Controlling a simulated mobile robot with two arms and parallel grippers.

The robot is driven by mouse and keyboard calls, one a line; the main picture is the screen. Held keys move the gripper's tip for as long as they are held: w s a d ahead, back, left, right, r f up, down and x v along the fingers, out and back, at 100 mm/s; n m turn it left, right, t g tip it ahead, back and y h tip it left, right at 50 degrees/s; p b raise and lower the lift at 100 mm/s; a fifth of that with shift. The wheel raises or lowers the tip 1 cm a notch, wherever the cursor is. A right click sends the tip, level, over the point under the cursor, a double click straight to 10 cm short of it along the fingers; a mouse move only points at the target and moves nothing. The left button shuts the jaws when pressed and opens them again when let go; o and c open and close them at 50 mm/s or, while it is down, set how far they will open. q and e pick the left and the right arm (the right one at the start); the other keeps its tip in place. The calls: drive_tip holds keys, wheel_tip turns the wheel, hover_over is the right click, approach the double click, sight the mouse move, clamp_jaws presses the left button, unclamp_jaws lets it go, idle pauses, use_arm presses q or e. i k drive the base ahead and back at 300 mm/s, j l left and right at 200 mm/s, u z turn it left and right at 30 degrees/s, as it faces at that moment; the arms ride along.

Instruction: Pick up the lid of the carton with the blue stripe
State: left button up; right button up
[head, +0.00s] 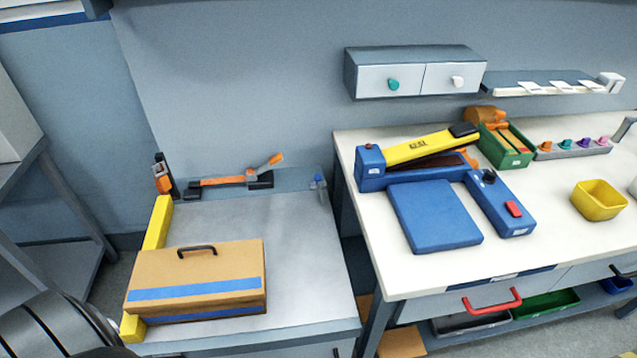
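The carton (228,311) with the blue stripe stands on the grey table at the left, near its front edge, in the head view. Its tan lid (215,265) has a black handle (197,251) at the back and a wide blue stripe (196,289) along the front. The lid sits on the carton. A grey part of my arm shows at the lower left corner, left of the carton. No fingers of either gripper show.
A yellow bar (158,223) lines the table's left edge, beside the carton. An orange clamp tool (222,181) lies at the back. The grey table (300,260) is clear right of the carton. A white bench (415,270) with blue equipment (434,215) stands to the right.

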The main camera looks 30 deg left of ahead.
sight(198, 277)
drive_tip(key=k+u, duration=0.15)
drive_tip(key=u, duration=1.6)
